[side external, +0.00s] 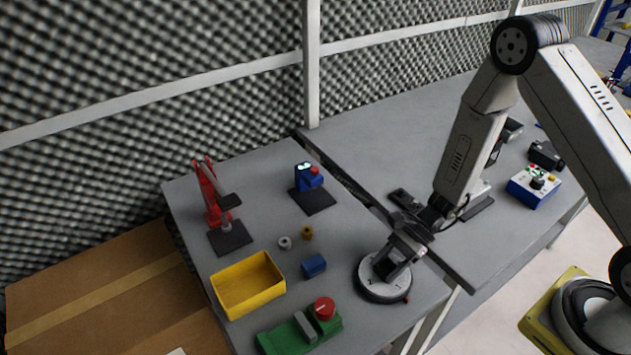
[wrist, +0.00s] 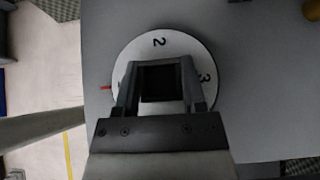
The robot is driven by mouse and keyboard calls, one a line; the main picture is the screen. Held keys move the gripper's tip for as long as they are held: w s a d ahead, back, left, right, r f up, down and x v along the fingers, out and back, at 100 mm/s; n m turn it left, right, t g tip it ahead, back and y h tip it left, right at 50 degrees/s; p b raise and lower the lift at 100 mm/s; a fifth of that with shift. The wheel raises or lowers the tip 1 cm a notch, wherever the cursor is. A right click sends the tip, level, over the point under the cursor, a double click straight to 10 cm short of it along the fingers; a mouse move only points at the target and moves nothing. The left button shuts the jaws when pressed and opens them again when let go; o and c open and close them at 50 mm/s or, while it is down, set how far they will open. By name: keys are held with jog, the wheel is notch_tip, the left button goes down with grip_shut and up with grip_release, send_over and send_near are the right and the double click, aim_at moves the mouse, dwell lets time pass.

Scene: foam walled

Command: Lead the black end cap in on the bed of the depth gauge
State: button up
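The black end cap (wrist: 162,84) shows as a dark square block between the fingers of my gripper (wrist: 160,72). In the side view my gripper (side external: 391,268) points down over the round turntable (side external: 383,292), with the fingers low over its top. The fingers stand apart on both sides of the cap, close to its sides. I cannot tell whether they press on it, or whether the cap rests on the turntable. The depth gauge appears to be the blue device (side external: 307,177) with a small display and a black bed plate (side external: 314,202), at the back of the table.
A red press (side external: 211,190) with a black base stands at the back left. A yellow bin (side external: 248,285), a blue block (side external: 314,265), two small rings, and a green fixture with a red knob (side external: 324,307) lie left of the turntable. A dark rail (side external: 345,178) divides the tables.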

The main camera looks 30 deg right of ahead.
aim_at(386, 269)
grip_shut()
jog(key=shift+r, duration=0.1)
notch_tip(386, 269, up, 10)
dwell(0.7)
dwell(0.7)
